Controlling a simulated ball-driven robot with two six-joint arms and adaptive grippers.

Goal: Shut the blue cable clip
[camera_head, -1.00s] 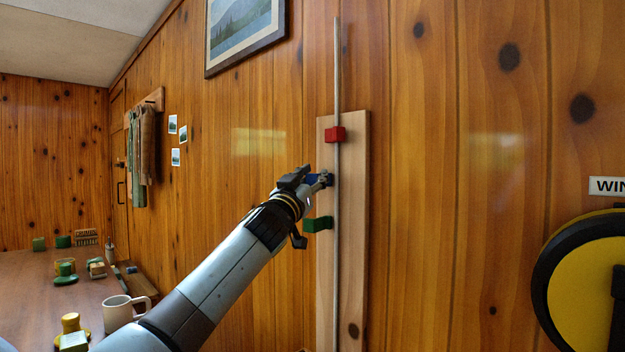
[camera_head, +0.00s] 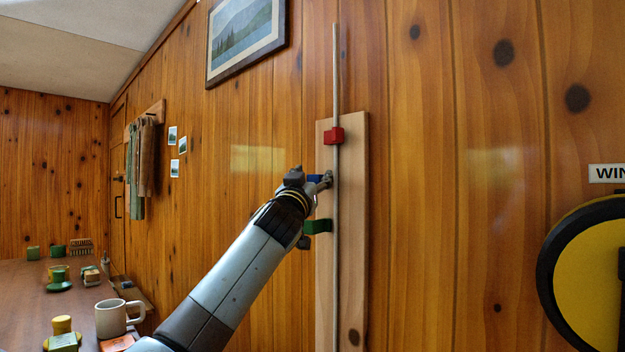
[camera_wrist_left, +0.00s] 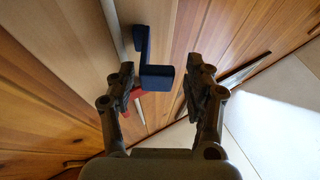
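The blue cable clip (camera_head: 314,179) is on the pale board (camera_head: 353,230) on the wall, beside the upright grey cable (camera_head: 337,80). My left gripper (camera_head: 322,182) is at the clip and partly hides it. In the left wrist view the blue clip (camera_wrist_left: 157,77) is a hooked shape with a raised flap, lying between the two fingers of my left gripper (camera_wrist_left: 168,74). The fingers are apart, with a gap visible on the right side; contact on the left side is unclear. Whether the cable lies inside the clip is hidden. My right gripper is out of view.
A red clip (camera_head: 333,136) sits around the cable above, and a green clip (camera_head: 318,226) sticks out to the left below. A yellow and black reel (camera_head: 585,275) is at the right. A table (camera_head: 25,290) with a white mug (camera_head: 112,317) is at the lower left.

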